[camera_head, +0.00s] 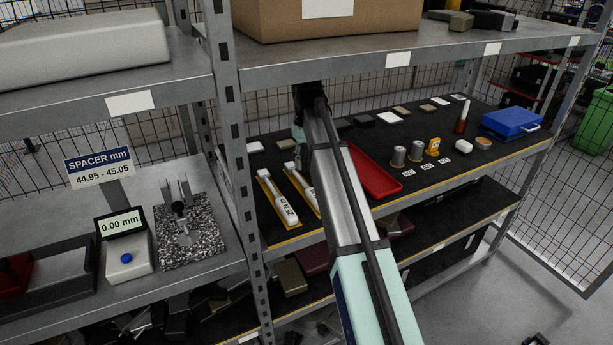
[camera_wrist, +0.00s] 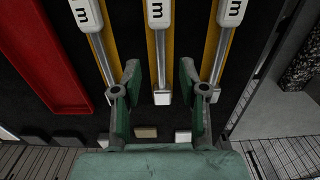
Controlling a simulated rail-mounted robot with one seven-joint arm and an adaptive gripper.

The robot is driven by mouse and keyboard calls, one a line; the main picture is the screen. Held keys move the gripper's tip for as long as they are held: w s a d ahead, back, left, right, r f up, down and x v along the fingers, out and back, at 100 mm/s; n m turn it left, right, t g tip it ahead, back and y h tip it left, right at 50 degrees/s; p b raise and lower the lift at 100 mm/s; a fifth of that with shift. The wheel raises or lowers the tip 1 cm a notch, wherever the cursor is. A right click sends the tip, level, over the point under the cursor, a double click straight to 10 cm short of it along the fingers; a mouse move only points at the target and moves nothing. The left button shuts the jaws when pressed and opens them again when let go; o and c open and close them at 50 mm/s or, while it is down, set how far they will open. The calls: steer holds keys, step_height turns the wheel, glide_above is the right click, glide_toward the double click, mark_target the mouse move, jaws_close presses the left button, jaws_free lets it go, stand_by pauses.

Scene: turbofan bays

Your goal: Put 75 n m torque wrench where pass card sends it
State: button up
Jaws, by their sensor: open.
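Three torque wrenches with white handles lie in yellow holders in the wrist view: left (camera_wrist: 88,18), middle (camera_wrist: 159,18) and right (camera_wrist: 231,14). Only an "m" shows on each handle, so their values cannot be read there. In the head view, one wrench (camera_head: 287,209) appears to read "25 N m"; another (camera_head: 309,192) is partly behind my arm. My gripper (camera_wrist: 160,78) is open and empty, with its fingers on either side of the middle wrench's shaft, apparently above it. In the head view my gripper is largely hidden by my arm. I cannot identify a pass card.
A red tray (camera_head: 375,182) lies beside the wrenches. Metal cylinders (camera_head: 398,156), small labels, a blue case (camera_head: 510,124) and several small blocks share the black shelf. An upright post (camera_head: 236,150) and the upper shelf (camera_head: 330,66) bound the space. A gauge (camera_head: 124,224) reads 0.00 mm.

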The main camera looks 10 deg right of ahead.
steer(key=shift+r, duration=1.5)
